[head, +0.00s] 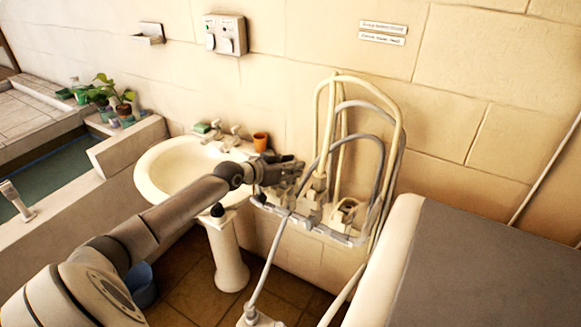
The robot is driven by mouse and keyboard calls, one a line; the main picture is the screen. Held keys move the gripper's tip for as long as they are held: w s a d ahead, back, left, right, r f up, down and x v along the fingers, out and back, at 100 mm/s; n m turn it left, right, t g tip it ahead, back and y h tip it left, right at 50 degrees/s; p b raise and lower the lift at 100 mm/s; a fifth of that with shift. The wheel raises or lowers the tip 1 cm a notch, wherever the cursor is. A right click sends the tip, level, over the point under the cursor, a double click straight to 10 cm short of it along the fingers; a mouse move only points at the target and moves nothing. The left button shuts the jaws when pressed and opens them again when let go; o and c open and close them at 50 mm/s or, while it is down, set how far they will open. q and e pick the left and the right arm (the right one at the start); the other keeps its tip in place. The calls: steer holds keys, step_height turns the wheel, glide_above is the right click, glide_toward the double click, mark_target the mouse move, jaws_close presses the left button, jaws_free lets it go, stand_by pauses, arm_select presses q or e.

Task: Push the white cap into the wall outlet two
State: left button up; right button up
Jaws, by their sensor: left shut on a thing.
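My left gripper (290,169) reaches in from the left, over the right edge of the washbasin and beside the hose rack. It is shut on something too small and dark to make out. A grey wall box (225,34) above the basin carries small whitish pieces on its front. I cannot tell whether one of these is the white cap, or which place on the box is outlet two. The gripper is well below and to the right of this box. My right gripper is not in view.
A rack (315,224) with several looped hoses (399,112) stands right of the white washbasin (159,180). An orange cup (260,141) and a green sponge (202,127) sit on the basin's back rim. A grey-topped block (480,265) fills the lower right.

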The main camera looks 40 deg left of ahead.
arm_select(q)
steer(key=shift+f+b, duration=0.55)
steer(key=shift+f, duration=0.05)
steer(key=o, duration=0.7)
steer(key=shift+c, duration=0.2)
steer(key=shift+s+r, duration=0.1)
steer(key=shift+p+v, duration=1)
steer(key=shift+p, duration=0.05)
steer(key=p+v, duration=0.6)
steer(key=v, duration=0.3)
steer(key=shift+p, duration=0.3)
